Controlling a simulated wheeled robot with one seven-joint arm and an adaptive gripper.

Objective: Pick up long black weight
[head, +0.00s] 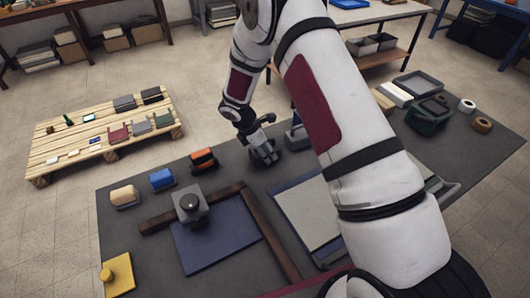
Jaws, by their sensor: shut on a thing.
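My gripper (264,157) is at the far side of the dark grey table, right of an orange and black block. It points down and is shut on a dark thing at the table top, which I take to be the long black weight. The weight is small here and blends with the dark fingers, so its outline and ends are hard to make out. I cannot tell whether it is touching the table or slightly raised.
Left of my gripper stand the orange block (203,160), a blue block (162,179) and a beige block (124,195). A grey block (298,138) is close on the right. A dark wooden square (271,232) and blue board (215,238) lie nearer. A loaded pallet (45,148) stands left.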

